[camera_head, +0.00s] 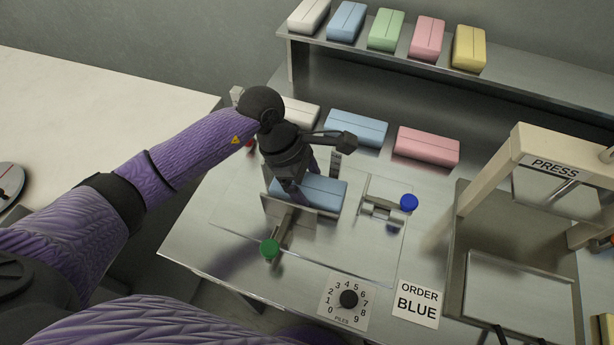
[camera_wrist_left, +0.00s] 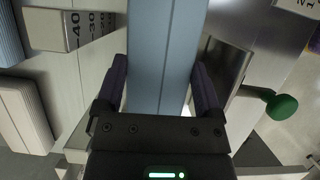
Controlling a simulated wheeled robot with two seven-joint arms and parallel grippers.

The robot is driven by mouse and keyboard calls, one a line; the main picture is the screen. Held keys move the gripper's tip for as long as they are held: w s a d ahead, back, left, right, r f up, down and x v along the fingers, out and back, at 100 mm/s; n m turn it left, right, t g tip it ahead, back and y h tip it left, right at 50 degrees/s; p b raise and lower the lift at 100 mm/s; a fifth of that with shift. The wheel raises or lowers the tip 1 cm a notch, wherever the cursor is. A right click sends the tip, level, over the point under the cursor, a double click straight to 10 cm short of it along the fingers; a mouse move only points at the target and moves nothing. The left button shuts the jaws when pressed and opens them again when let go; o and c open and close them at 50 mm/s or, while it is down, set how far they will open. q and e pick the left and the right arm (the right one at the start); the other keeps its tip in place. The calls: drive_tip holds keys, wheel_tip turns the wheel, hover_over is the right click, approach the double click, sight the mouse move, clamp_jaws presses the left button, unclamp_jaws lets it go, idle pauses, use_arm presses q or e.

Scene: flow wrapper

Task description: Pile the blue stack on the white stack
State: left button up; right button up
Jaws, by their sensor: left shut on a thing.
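My left gripper (camera_head: 298,190) is shut on a blue stack (camera_head: 328,194) on or just above the metal plate at mid-table; I cannot tell whether it touches the plate. The wrist view shows this blue stack (camera_wrist_left: 165,50) between the two fingers (camera_wrist_left: 162,85). A white stack (camera_head: 302,114) lies behind the arm, partly hidden by it, at the left of a row on the table. It also seems to show at the left edge of the wrist view (camera_wrist_left: 24,118). A second blue stack (camera_head: 356,129) lies beside it.
A pink stack (camera_head: 427,147) ends the row. The press (camera_head: 497,165) is at right. A shelf (camera_head: 480,84) with several coloured stacks spans the back.

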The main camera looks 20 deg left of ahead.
use_arm(q)
drive_tip(key=shift+r, duration=0.1)
use_arm(e)
drive_tip(key=shift+d+r, duration=0.1)
drive_tip(key=shift+d, duration=0.1)
use_arm(q)
drive_tip(key=shift+f, duration=0.2)
use_arm(e)
drive_tip(key=shift+s+a+f, duration=0.1)
drive_tip(key=shift+a+f, duration=0.15)
drive_tip(key=shift+a, duration=0.15)
use_arm(q)
drive_tip(key=o, duration=0.9)
drive_tip(key=p+v, duration=0.2)
drive_tip(key=v, duration=0.7)
drive_tip(key=shift+r, duration=0.25)
drive_tip(key=shift+a+r, duration=0.15)
drive_tip(key=shift+r, duration=0.05)
use_arm(e)
drive_tip(key=shift+w+a+r, duration=0.25)
drive_tip(key=shift+r, duration=0.3)
drive_tip(key=shift+w+a+r, duration=0.25)
drive_tip(key=shift+r, duration=0.3)
